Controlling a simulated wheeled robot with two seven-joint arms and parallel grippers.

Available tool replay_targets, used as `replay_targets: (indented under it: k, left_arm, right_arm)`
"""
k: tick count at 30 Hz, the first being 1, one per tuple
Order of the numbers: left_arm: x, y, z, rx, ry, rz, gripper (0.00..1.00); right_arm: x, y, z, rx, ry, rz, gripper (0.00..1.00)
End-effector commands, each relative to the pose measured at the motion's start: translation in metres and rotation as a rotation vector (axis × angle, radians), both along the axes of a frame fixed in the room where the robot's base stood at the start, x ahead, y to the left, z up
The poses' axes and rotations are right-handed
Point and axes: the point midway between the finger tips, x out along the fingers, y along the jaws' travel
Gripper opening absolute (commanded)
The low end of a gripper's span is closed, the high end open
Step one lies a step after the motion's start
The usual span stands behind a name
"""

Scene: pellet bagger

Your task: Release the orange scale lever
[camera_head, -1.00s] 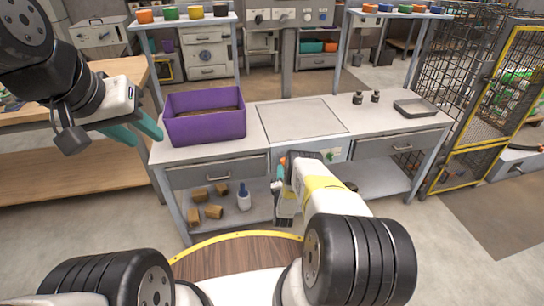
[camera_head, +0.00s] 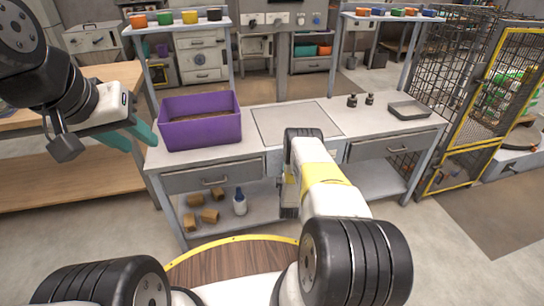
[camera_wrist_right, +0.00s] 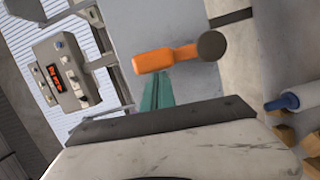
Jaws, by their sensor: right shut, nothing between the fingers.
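The orange scale lever (camera_wrist_right: 165,58) shows in the right wrist view, lying roughly crosswise in the picture, with a dark round end (camera_wrist_right: 211,46) on its right. It is on a grey-blue panel. My right gripper (camera_wrist_right: 158,88) has its teal fingers together, empty, with the tips just below the lever's middle. I cannot tell whether they touch it. In the head view my right arm hides the lever and the right fingertips. My left gripper (camera_head: 132,136) is at the left, its two teal fingers apart and empty, beside the purple bin.
A grey box with a red display (camera_wrist_right: 54,77) sits left of the lever. On the workbench stand a purple bin (camera_head: 201,133), two small dark weights (camera_head: 361,100) and a grey tray (camera_head: 409,110). The lower shelf holds brown blocks and a bottle (camera_head: 240,202). A wire cage (camera_head: 480,140) stands right.

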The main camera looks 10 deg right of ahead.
Motion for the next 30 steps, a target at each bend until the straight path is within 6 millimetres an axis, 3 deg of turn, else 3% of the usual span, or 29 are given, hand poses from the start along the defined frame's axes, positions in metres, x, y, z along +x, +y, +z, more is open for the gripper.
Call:
replay_targets:
  k: [13, 30]
  left_arm:
    - [0.000, 0.000, 0.000, 0.000, 0.000, 0.000, 0.36]
    - [0.000, 0.000, 0.000, 0.000, 0.000, 0.000, 0.36]
  right_arm:
    - [0.001, -0.032, 0.005, 0.347, 0.012, -0.003, 0.00]
    - [0.001, -0.044, 0.003, 0.348, 0.012, -0.002, 0.00]
